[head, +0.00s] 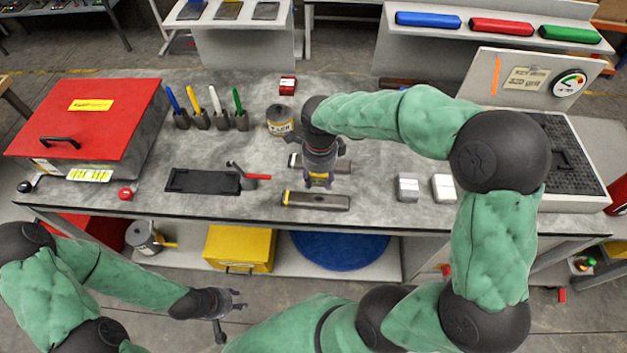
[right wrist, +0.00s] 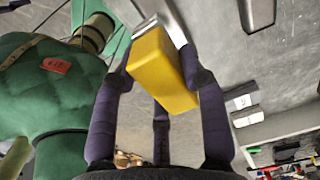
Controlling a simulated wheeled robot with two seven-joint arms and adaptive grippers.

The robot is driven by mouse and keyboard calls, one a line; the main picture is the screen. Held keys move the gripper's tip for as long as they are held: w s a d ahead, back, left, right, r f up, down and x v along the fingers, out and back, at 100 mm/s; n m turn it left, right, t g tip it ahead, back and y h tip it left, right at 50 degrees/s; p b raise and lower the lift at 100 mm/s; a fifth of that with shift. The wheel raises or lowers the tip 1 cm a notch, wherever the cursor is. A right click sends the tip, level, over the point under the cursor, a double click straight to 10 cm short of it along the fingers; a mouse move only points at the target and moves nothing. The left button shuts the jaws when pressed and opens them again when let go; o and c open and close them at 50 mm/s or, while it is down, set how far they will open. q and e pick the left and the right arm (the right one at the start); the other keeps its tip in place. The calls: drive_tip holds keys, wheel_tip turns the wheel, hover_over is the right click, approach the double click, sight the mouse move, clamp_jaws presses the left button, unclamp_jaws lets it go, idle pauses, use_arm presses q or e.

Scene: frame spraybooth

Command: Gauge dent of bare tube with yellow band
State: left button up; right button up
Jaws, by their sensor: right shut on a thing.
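A grey tube with a yellow band at its left end (head: 322,202) lies near the front of the bench in the head view. My left gripper (head: 238,303) is open and empty in front of the bench.
A black tray (head: 200,181) and a red-handled tool (head: 256,177) lie to the left. Two small blocks (head: 408,187) and a panel with a dial (head: 569,84) are right.

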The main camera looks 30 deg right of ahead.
drive_tip(key=shift+s+d+f, duration=0.1)
drive_tip(key=shift+d+f, duration=0.05)
drive_tip(key=shift+f, duration=0.15)
drive_tip(key=shift+f+b, duration=0.75)
drive_tip(key=shift+f, duration=0.05)
drive_tip(key=shift+f+b, duration=1.4)
drive_tip(key=shift+f, duration=0.85)
drive_tip(key=shift+f+b, duration=0.6)
drive_tip(key=o, duration=1.4)
drive_tip(key=shift+c, duration=0.2)
drive_tip(key=shift+r, duration=0.15)
wheel_tip(320, 180, up, 12)
drive_tip(key=shift+f, duration=0.1)
